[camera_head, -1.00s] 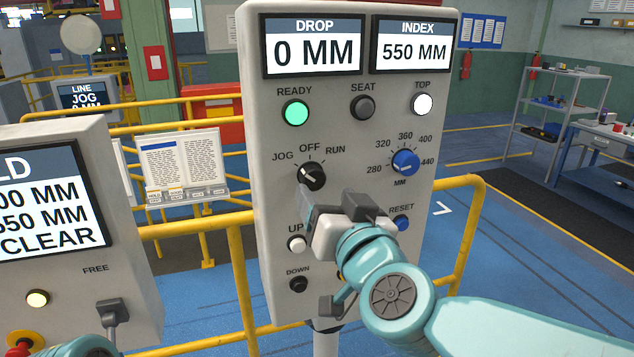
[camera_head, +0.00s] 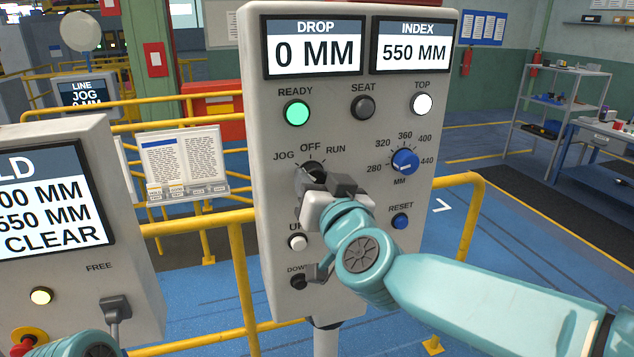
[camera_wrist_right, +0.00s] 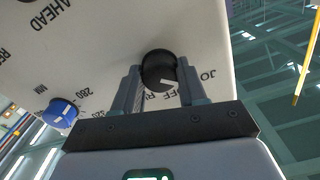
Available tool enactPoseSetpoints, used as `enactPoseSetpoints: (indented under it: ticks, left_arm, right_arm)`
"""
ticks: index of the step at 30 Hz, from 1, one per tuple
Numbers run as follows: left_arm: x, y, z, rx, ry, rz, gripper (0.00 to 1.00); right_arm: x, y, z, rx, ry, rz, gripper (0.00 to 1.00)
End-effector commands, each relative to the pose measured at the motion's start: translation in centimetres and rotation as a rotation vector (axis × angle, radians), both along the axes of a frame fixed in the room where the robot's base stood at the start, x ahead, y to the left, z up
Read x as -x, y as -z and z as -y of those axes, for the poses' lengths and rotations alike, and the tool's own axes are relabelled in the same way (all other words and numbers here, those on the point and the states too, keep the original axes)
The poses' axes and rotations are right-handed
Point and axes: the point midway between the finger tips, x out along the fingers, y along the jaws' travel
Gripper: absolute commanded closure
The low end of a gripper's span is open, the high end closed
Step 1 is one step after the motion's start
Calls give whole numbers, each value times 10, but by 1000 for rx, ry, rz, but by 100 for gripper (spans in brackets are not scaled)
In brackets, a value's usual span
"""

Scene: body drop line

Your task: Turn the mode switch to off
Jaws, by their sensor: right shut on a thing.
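The mode switch (camera_head: 310,170) is a round black knob on the grey panel (camera_head: 262,120), under the labels JOG, OFF and RUN.
A blue MM dial (camera_head: 405,162) sits right of the switch. A white UP button (camera_head: 298,242), a black DOWN button and a blue RESET button (camera_head: 400,221) are below. A yellow railing (camera_head: 240,280) runs behind the panel. A second panel (camera_head: 135,250) stands at left.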

Motion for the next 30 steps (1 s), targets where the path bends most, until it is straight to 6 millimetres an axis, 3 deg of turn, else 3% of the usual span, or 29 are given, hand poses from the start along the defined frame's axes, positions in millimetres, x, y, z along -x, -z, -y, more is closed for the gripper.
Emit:
enactPoseSetpoints:
  ticks: [11,30]
  left_arm:
    - [0,5,0,0,0,0,44]
    - [0,23,0,0,0,0,44]
  right_arm:
    - [0,1,0,-123,0,-40,89]
    - [0,0,-1,-633,-2,-206,89]
